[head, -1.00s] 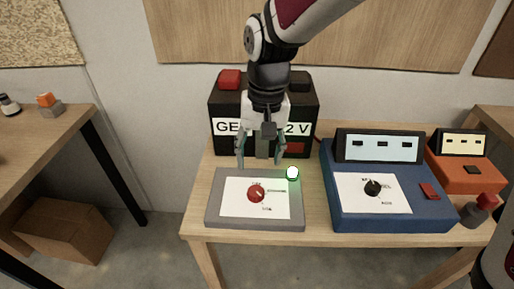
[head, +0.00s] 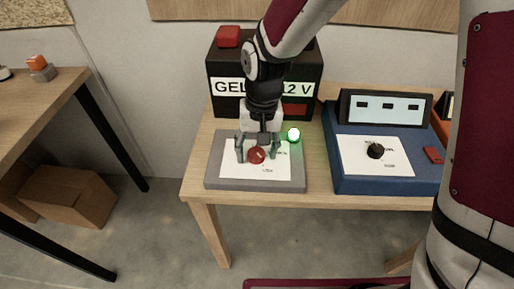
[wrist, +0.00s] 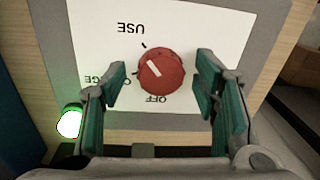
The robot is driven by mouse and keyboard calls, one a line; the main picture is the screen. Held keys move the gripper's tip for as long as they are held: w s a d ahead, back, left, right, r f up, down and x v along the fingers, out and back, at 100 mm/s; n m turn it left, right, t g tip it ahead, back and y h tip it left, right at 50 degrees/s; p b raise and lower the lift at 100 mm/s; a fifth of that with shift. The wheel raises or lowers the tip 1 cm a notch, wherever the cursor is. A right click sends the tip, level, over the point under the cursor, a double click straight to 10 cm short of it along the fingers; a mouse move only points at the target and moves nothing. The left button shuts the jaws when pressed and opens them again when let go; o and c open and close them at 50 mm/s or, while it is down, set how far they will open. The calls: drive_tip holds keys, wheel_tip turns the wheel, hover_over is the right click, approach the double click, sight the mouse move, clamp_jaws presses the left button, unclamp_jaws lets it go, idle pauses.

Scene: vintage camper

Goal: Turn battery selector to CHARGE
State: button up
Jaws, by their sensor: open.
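The battery selector is a red round knob (head: 257,155) on a white label plate on a grey box (head: 290,184). In the wrist view the red knob (wrist: 161,71) shows a white pointer line slanting to the upper left. The label reads USE above and OFF below, upside down in that view; a partly hidden word ending in GE is at the left. My gripper (head: 257,152) is over the box, and in the wrist view its open teal fingers (wrist: 157,85) stand on either side of the knob, with gaps visible. Whether they are level with the knob is unclear.
A lit green lamp (head: 293,135) stands at the box's back right corner. A black battery (head: 225,100) labelled GEL 12 V is behind. A blue device (head: 350,181) with a black knob is to the right. A cardboard box (head: 65,197) lies on the floor at left.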

drive_tip(key=c, duration=1.2)
drive_tip(key=shift+o, duration=0.2)
drive_tip(key=shift+n, duration=0.3)
drive_tip(key=n+p, duration=0.1)
drive_tip(key=n, duration=0.5)
drive_tip(key=shift+g+p, duration=0.3)
drive_tip(key=shift+p, duration=0.05)
drive_tip(key=n+p, duration=0.1)
drive_tip(key=n, duration=0.2)
drive_tip(key=shift+w+n, duration=0.1)
drive_tip(key=shift+n, duration=0.3)
drive_tip(key=shift+n+h+p, duration=0.3)
drive_tip(key=shift+n+p, duration=0.1)
drive_tip(key=shift+n, duration=1.2)
